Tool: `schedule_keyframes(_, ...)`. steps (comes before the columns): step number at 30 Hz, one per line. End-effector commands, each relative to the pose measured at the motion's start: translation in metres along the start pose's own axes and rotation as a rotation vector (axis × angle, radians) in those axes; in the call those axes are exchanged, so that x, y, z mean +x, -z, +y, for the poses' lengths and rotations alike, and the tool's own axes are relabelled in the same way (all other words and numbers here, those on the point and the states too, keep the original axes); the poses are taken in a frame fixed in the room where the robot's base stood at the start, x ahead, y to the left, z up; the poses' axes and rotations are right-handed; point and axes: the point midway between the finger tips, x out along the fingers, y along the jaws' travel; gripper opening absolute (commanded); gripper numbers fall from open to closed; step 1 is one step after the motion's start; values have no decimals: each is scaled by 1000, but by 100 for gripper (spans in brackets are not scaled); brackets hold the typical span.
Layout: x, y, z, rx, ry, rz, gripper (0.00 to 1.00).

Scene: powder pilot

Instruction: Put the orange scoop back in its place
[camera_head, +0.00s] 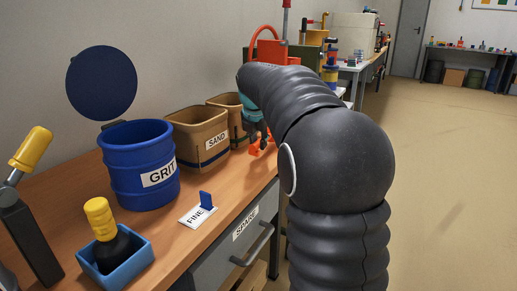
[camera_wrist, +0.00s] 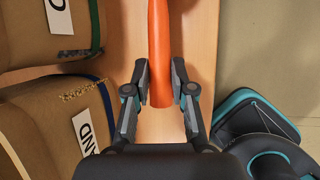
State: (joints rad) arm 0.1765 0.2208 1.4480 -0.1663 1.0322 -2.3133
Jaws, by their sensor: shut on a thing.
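My gripper (camera_head: 257,137) is past the sand bin, near the bench's front edge. In the wrist view my gripper (camera_wrist: 160,82) has its two fingers on either side of the orange scoop's (camera_wrist: 160,40) smooth handle and is shut on it. The handle runs up out of the top of that view, so the scoop's far end is hidden there. In the head view only small parts of the orange scoop (camera_head: 254,149) show below the fingers, low over the wooden bench. I cannot tell whether it touches the bench. No marked place for the scoop is clear to see.
A brown SAND bin (camera_head: 197,149) and a second brown bin (camera_head: 229,101) stand beside the gripper. Nearer are an open blue GRIT drum (camera_head: 133,188), a FINE card (camera_head: 190,216) and a blue tray (camera_head: 133,267). A SPARE drawer (camera_head: 225,250) is below. Floor at right is clear.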

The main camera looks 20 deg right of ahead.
Motion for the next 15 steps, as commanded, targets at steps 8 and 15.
schedule_keyframes(8,22,10,-5,0,0,0,0)
schedule_keyframes(15,24,11,-6,0,0,0,0)
